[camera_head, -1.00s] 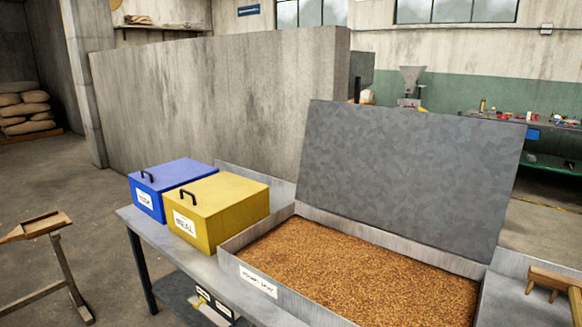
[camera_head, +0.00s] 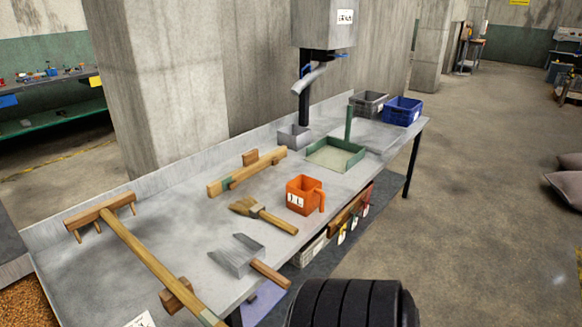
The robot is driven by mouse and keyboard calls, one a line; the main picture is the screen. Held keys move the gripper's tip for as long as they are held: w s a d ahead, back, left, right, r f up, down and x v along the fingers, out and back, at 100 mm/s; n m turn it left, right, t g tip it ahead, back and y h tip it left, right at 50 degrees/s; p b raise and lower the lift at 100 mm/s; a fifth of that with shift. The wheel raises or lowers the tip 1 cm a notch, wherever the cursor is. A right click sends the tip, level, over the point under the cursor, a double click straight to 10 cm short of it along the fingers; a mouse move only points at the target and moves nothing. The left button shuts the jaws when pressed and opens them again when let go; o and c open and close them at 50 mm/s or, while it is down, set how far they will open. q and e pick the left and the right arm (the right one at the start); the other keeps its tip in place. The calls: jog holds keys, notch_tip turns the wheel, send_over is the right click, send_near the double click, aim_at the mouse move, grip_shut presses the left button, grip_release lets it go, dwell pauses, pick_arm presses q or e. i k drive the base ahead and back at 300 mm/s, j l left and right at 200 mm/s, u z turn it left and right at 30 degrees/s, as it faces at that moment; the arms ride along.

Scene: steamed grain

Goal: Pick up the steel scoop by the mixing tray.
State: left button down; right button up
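The steel scoop (camera_head: 238,255) lies on the grey metal table (camera_head: 105,262), near its front edge. It has an open metal pan and a wooden handle that points toward the lower right. Nothing holds it. A corner of the mixing tray's brown grain (camera_head: 25,305) shows at the bottom left; most of the tray is outside the picture. Neither of my grippers is in view.
A wooden rake (camera_head: 140,250) lies left of the scoop. A brush (camera_head: 262,214) and an orange measuring cup (camera_head: 303,195) lie behind it. A green-rimmed tray (camera_head: 335,155), a grey bin (camera_head: 368,102) and a blue bin (camera_head: 402,110) stand farther back. Open floor lies right.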

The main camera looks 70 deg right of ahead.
aim_at(241, 253)
jog(key=z, duration=1.85)
jog(key=u, duration=2)
jog(key=z, duration=2.05)
